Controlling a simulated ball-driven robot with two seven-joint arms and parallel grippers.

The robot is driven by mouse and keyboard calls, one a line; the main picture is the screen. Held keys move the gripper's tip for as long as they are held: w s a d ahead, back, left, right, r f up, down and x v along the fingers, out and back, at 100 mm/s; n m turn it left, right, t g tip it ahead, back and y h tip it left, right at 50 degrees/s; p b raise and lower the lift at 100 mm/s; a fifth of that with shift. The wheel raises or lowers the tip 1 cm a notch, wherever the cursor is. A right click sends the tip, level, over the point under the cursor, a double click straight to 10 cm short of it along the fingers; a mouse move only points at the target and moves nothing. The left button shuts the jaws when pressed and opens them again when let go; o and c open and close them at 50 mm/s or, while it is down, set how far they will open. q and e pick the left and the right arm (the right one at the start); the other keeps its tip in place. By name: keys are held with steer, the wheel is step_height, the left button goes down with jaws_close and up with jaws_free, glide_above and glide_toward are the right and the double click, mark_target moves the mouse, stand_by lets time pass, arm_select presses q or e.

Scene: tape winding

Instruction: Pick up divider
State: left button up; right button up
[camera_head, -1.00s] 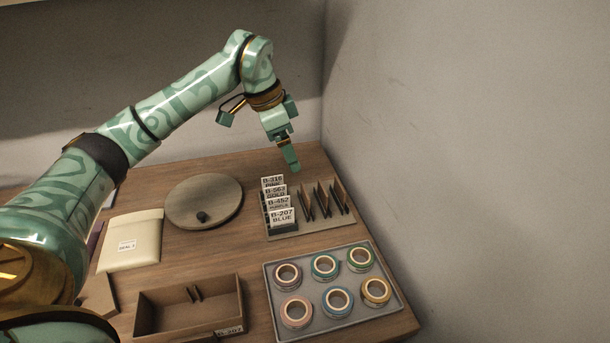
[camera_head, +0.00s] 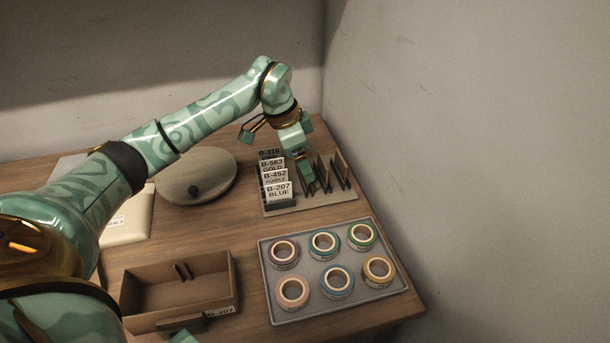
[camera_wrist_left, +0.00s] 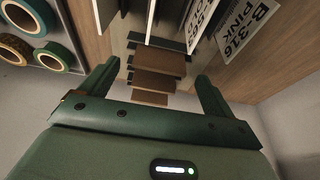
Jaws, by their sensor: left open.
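Several thin brown dividers (camera_head: 341,172) stand upright in the right half of a low rack (camera_head: 312,207) at the back right of the table. My left gripper (camera_head: 307,181) points down over the rack, between the label cards and the dividers. In the left wrist view, my left gripper (camera_wrist_left: 155,85) is open, with a finger on either side of brown dividers (camera_wrist_left: 160,62). Nothing is clamped, and whether a finger touches a divider I cannot tell. The fingertips are partly hidden in the head view.
Label cards (camera_head: 278,191) stand in the rack's left half, close to the gripper. A grey tray (camera_head: 312,307) of tape rolls is in front. An open brown box (camera_head: 150,318) is front left. A round disc (camera_head: 222,172) lies left of the rack. A wall bounds the right.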

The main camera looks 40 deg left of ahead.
arm_select(q)
steer(key=x, duration=0.3)
steer(key=shift+f+b, duration=0.3)
steer(key=shift+b, duration=0.1)
steer(key=shift+s+r, duration=0.1)
steer(key=shift+c, duration=0.6)
steer(key=c, duration=0.9)
steer(key=shift+r, duration=0.15)
